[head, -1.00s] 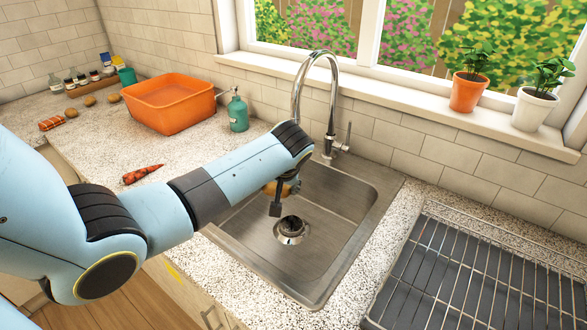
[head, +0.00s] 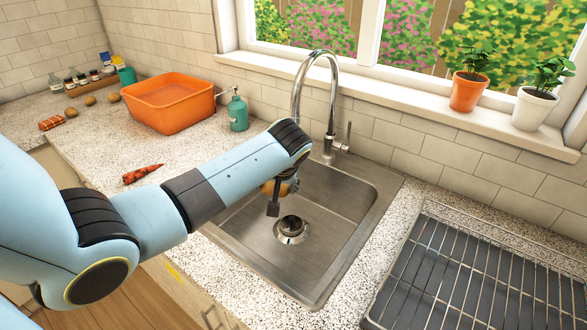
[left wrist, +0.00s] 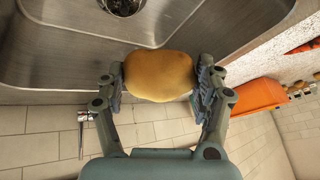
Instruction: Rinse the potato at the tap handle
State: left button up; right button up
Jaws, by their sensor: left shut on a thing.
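A yellow-brown potato (left wrist: 159,75) is between the two fingers of my left gripper (left wrist: 160,78) in the left wrist view. In the head view the left gripper (head: 280,196) hangs over the left part of the steel sink (head: 335,240), and the potato (head: 270,188) is mostly hidden behind it. The chrome tap (head: 331,95) arches behind the sink. Its side handle (head: 347,136) stands upright at the right of its base. The handle also shows at the left in the left wrist view (left wrist: 82,135). My right gripper is not in view.
More potatoes (head: 90,100) lie further back. A wire rack (head: 480,275) is at the right. Two potted plants (head: 468,92) stand on the sill.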

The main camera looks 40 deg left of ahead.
aim_at(263, 190)
pick_arm(q)
jog(key=shift+s+d+r, duration=0.25)
jog(key=shift+s+r, duration=0.6)
jog(key=shift+s, duration=0.2)
jog(key=shift+s+d+r, duration=0.25)
jog(key=shift+s+r, duration=0.6)
jog(key=shift+s, duration=0.2)
